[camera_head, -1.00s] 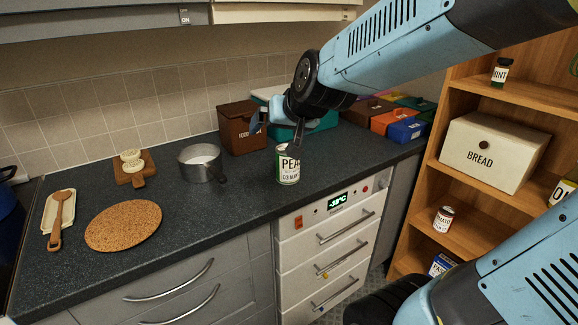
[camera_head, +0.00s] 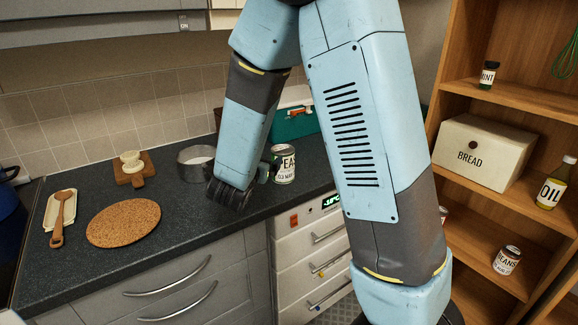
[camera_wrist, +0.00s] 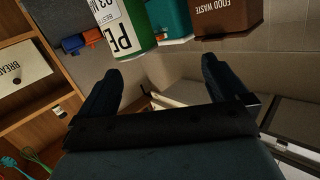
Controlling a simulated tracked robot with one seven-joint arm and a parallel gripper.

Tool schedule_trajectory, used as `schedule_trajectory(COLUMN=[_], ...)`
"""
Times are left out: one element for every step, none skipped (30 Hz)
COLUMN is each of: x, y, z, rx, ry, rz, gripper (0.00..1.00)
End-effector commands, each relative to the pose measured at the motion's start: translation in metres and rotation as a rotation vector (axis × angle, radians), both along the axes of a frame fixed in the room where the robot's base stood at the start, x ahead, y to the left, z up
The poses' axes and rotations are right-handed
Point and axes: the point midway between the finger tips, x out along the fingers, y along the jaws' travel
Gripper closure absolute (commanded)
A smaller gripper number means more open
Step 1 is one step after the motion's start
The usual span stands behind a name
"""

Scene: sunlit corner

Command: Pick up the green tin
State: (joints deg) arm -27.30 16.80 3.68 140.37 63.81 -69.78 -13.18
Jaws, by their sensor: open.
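The green tin (camera_head: 284,167), with a white label reading PEAS, stands upright on the dark worktop near its front edge. My gripper (camera_head: 270,168) is just left of it in the head view, low over the worktop, and covers part of the tin's left side. In the wrist view my gripper (camera_wrist: 163,68) is open with nothing between its fingers. The tin (camera_wrist: 122,28) shows there beyond the fingertips, nearer the left finger, and is cut off by the top edge. I cannot tell whether a finger touches it.
A steel pan (camera_head: 190,165) stands left of my gripper. A teal box (camera_head: 295,125) is behind the tin, and a brown food waste bin (camera_wrist: 228,18) shows beside it in the wrist view. A cork mat (camera_head: 123,223) lies left. Shelves with a bread box (camera_head: 485,155) stand right.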

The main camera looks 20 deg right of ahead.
Motion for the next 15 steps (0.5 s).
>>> schedule_trajectory(x=[-0.004,-0.006,-0.009,-0.012,-0.014,-0.016,-0.018,-0.019,-0.021,-0.021,-0.022,-0.021,-0.020,-0.018,-0.014], y=[0.002,0.001,0.000,0.001,0.000,0.000,0.000,0.000,-0.001,-0.001,-0.002,-0.003,-0.005,-0.007,-0.011], z=[-0.009,-0.011,-0.014,-0.016,-0.017,-0.019,-0.019,-0.020,-0.020,-0.021,-0.021,-0.021,-0.021,-0.021,-0.021], rx=[-0.044,-0.067,-0.097,-0.117,-0.136,-0.158,-0.172,-0.183,-0.195,-0.202,-0.208,-0.212,-0.214,-0.215,-0.214], ry=[-0.009,-0.018,-0.029,-0.036,-0.042,-0.051,-0.055,-0.059,-0.064,-0.066,-0.068,-0.070,-0.071,-0.071,-0.071], rz=[-0.031,-0.051,-0.075,-0.089,-0.104,-0.119,-0.129,-0.137,-0.145,-0.150,-0.155,-0.161,-0.164,-0.167,-0.170], gripper=[0.00,0.00,0.00,0.00,0.00,0.00,0.00,0.00,0.00,0.00,0.00,0.00,0.00,0.00,0.00])
